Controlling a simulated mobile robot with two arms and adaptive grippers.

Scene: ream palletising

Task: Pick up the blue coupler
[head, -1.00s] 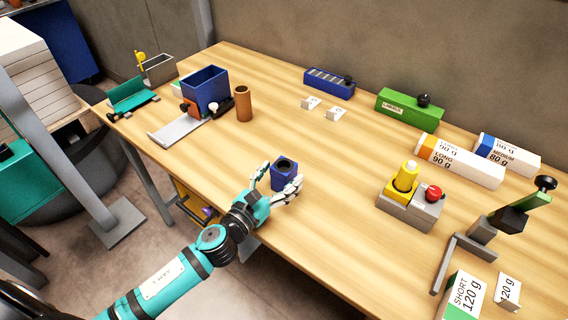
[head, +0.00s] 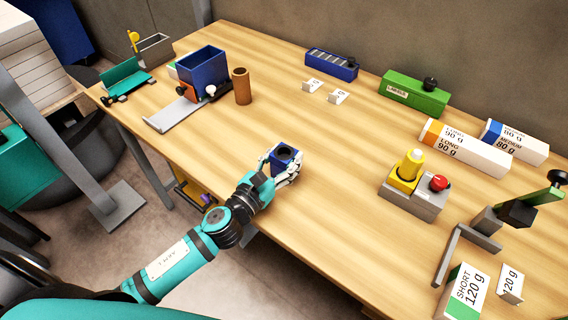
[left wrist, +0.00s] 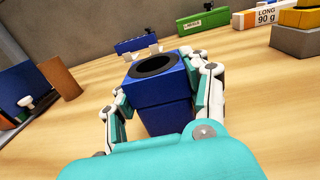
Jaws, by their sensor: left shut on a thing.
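The blue coupler (head: 287,157) is a blocky blue piece with a round dark hole in its top. It stands upright near the front edge of the wooden table. My left gripper (head: 282,167) is shut on it, with one finger on each side. The left wrist view shows the coupler (left wrist: 160,88) between the two fingers (left wrist: 163,100), its hole facing up. I cannot tell whether its base touches the table. My right gripper is not in view.
A brown cylinder (head: 241,86) and a blue bin (head: 203,75) stand at the back left. A grey box with a yellow part and red button (head: 413,187) stands to the right. Long labelled boxes (head: 464,148) lie farther right. The table (head: 330,220) around the coupler is clear.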

